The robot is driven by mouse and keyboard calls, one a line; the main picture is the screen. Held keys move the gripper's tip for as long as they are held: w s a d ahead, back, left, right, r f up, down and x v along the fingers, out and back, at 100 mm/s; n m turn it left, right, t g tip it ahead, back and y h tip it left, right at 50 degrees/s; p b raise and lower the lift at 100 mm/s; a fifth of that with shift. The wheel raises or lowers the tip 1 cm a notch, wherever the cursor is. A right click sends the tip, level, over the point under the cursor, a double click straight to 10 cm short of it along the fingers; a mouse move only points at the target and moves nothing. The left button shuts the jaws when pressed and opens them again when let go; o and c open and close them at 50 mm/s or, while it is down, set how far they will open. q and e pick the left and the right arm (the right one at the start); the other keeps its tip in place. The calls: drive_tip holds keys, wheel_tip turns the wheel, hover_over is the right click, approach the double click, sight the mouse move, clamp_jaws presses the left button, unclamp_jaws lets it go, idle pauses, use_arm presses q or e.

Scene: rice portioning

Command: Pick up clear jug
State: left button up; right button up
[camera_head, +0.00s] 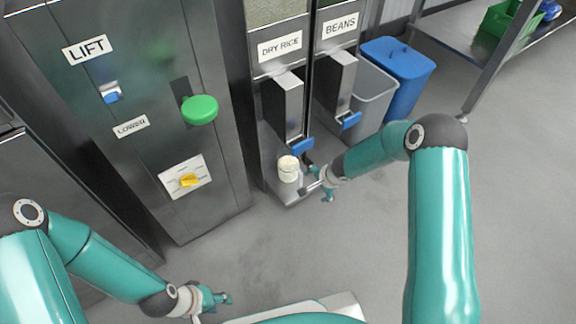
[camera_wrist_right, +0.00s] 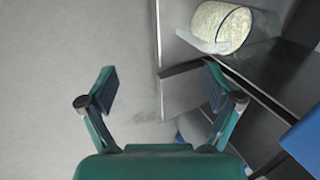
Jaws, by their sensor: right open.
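The clear jug (camera_head: 289,170) stands on the ledge below the DRY RICE dispenser and holds pale rice. In the right wrist view the jug (camera_wrist_right: 222,27) is at the upper right, with a pale flat part, perhaps its handle, on its left side. My right gripper (camera_head: 321,187) is just right of the jug; in its wrist view the fingers (camera_wrist_right: 160,85) are spread with nothing between them. The jug is outside the fingers, beyond the right one. My left gripper (camera_head: 222,299) is low in the head view, far from the jug; its finger opening is unclear.
The DRY RICE dispenser (camera_head: 288,105) has a blue lever (camera_head: 302,147) just above the jug. The BEANS dispenser (camera_head: 338,82) is beside it. A grey bin (camera_head: 371,95) and a blue bin (camera_head: 408,70) stand to the right. The floor in front is clear.

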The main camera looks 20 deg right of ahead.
drive_tip(key=w+a+p, duration=0.2)
drive_tip(key=w+p, duration=0.4)
drive_tip(key=shift+w+a, duration=0.15)
idle(0.3)
drive_tip(key=shift+w, duration=0.1)
